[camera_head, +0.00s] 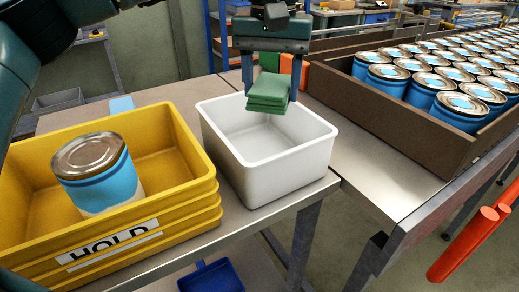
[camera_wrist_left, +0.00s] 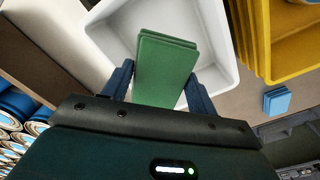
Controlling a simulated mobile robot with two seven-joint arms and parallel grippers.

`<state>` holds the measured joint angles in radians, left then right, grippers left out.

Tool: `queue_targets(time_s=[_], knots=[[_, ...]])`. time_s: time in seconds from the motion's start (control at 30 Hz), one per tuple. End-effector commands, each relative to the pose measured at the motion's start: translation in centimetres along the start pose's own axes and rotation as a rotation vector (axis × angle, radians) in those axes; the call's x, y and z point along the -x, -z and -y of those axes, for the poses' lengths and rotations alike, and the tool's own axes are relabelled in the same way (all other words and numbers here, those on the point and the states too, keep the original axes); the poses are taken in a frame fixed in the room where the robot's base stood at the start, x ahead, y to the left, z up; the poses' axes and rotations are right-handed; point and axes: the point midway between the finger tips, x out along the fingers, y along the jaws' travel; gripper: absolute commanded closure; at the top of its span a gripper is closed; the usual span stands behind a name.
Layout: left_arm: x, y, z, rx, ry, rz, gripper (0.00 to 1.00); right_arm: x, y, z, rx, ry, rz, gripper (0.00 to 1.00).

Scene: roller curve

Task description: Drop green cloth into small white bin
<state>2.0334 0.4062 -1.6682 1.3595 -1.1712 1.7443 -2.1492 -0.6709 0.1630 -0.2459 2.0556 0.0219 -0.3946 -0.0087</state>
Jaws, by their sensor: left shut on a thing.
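The folded green cloth (camera_head: 268,92) hangs over the back part of the small white bin (camera_head: 290,165). My left gripper (camera_head: 276,82) is shut on the cloth, with a finger on each side of it. In the left wrist view the green cloth (camera_wrist_left: 165,70) sits between the fingers, with the white bin (camera_wrist_left: 105,38) behind it. The bin's visible floor looks empty. I cannot tell exactly how far the cloth is above the bin floor. My right gripper is not in view.
A yellow HOLD bin (camera_head: 190,187) with a blue can (camera_head: 100,175) stands left of the white bin. A brown-walled tray (camera_head: 400,110) of blue cans is at right. A blue cloth (camera_head: 121,105) lies behind the yellow bin. An orange object (camera_head: 288,66) is behind the bin.

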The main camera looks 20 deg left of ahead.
Motion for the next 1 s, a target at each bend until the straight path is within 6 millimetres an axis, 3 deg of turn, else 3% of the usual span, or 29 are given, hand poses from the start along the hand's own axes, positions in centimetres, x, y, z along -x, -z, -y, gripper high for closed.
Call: queue_targets(time_s=[0.03,0.23,0.67,0.7,1.0], knots=[[-1.3,0.0,0.0,0.0,0.001,-0.001,0.67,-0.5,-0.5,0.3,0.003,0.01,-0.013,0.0],[-3.1,0.0,0.0,0.0,0.0,-0.003,0.67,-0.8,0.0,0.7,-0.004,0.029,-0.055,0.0],[-3.5,0.0,0.0,0.0,0.0,-0.002,0.67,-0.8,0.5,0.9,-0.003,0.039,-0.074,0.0],[-3.5,0.0,0.0,0.0,0.0,-0.002,0.39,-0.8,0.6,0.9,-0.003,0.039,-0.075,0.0],[-3.5,0.0,0.0,0.0,0.0,-0.002,0.16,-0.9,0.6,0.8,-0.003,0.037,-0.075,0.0]])
